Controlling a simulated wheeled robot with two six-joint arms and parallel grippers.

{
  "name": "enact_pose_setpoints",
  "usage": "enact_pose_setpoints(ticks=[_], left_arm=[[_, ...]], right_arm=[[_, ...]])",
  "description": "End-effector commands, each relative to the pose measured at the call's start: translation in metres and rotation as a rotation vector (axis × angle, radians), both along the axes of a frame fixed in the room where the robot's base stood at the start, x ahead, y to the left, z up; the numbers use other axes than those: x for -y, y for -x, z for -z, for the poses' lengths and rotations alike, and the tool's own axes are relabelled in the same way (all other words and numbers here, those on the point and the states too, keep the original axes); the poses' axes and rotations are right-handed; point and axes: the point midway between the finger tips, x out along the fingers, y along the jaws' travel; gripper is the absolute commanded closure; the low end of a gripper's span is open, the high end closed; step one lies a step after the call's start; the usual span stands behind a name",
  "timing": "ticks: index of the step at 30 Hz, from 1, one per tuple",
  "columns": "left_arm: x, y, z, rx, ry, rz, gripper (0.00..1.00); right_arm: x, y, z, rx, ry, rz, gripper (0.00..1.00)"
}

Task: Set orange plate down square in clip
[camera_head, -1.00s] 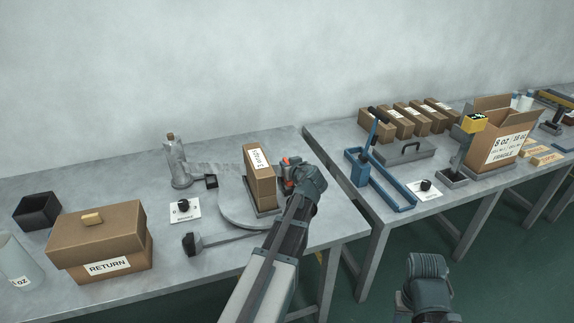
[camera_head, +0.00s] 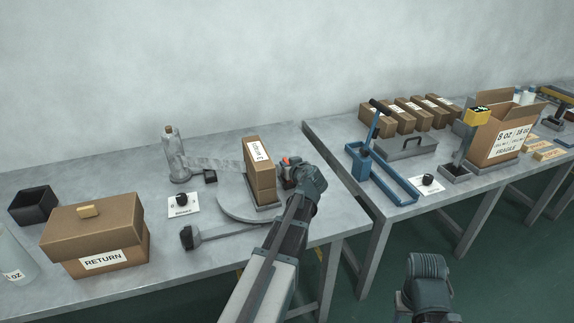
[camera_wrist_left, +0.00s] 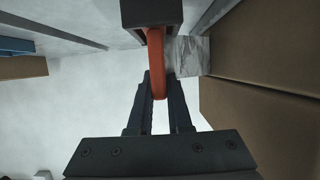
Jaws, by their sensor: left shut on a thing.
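The orange plate (camera_wrist_left: 157,65) shows edge-on in the left wrist view, between the fingers of my left gripper (camera_wrist_left: 160,100). The gripper is shut on it. The plate's far end meets a dark block (camera_wrist_left: 150,14), which may be the clip; I cannot tell whether the plate is seated or square in it. In the head view, a small orange-red patch (camera_head: 286,161) shows beside my left gripper (camera_head: 297,172), which hides most of the plate and clip. My right gripper (camera_head: 428,275) is low in the head view, away from the benches; its fingers cannot be made out.
Brown cartons (camera_head: 259,170) stand stacked on a grey round base, close left of my left gripper. A long lever (camera_head: 215,233) lies in front. The RETURN box (camera_head: 95,235) is at left. A blue frame (camera_head: 385,170) stands on the right bench.

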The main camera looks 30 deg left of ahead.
Motion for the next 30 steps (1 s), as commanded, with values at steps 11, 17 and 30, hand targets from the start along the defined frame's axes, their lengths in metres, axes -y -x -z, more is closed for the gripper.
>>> enact_pose_setpoints(ticks=[11, 17, 30], left_arm=[[0.0, 0.0, 0.002, 0.0, 0.0, 0.0, 0.48], [0.0, 0.0, 0.002, 0.0, 0.0, 0.0, 0.48], [0.048, 0.043, -0.028, 0.0, 0.0, 0.003, 0.48]], right_arm=[[0.0, 0.0, 0.002, 0.0, 0.0, 0.0, 0.5], [0.0, 0.0, 0.002, 0.0, 0.0, 0.0, 0.5], [0.0, 0.0, -0.028, 0.0, 0.0, 0.0, 0.5]])
